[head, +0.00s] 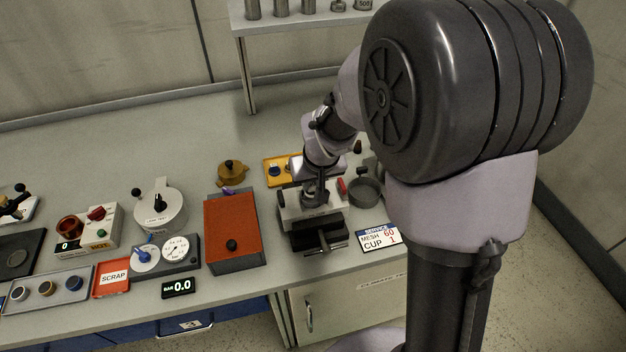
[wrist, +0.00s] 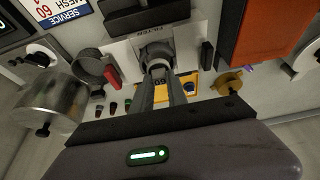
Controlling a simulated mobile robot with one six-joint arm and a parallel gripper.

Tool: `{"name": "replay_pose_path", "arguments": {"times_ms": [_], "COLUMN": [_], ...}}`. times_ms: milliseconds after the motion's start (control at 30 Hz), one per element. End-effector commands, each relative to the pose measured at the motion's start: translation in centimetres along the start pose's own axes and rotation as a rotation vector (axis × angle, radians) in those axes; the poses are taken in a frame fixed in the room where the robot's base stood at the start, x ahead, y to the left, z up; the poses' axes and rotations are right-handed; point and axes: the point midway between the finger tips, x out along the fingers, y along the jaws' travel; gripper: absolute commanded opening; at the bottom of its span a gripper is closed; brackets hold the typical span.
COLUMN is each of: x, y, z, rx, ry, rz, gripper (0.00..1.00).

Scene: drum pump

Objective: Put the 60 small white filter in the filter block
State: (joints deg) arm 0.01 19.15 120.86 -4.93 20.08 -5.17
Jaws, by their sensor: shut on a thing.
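The filter block (wrist: 120,48) is pale, with a FILTER label and a dark part along one side. The filter is at a round ring on the block; I cannot tell whether it is seated or just above. In the head view, the block (head: 290,214) stands at the bench's front and my gripper (head: 314,196) points down over it, hiding the filter.
A service card (head: 380,237) reading MESH 60, CUP 1 lies right of the block. An orange-topped box (head: 232,228) stands left. A yellow tray (head: 278,170) and brass pot (head: 232,173) are behind.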

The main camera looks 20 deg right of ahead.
Motion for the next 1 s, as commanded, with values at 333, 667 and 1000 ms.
{"name": "replay_pose_path", "arguments": {"times_ms": [333,667,1000], "x": [0.04,0.06,0.53], "y": [0.01,0.01,0.01], "z": [0.04,0.06,0.23], "rx": [0.000,0.000,0.000], "ry": [0.000,0.000,0.000], "rz": [0.000,0.000,0.000], "gripper": [0.00,0.00,0.00]}}
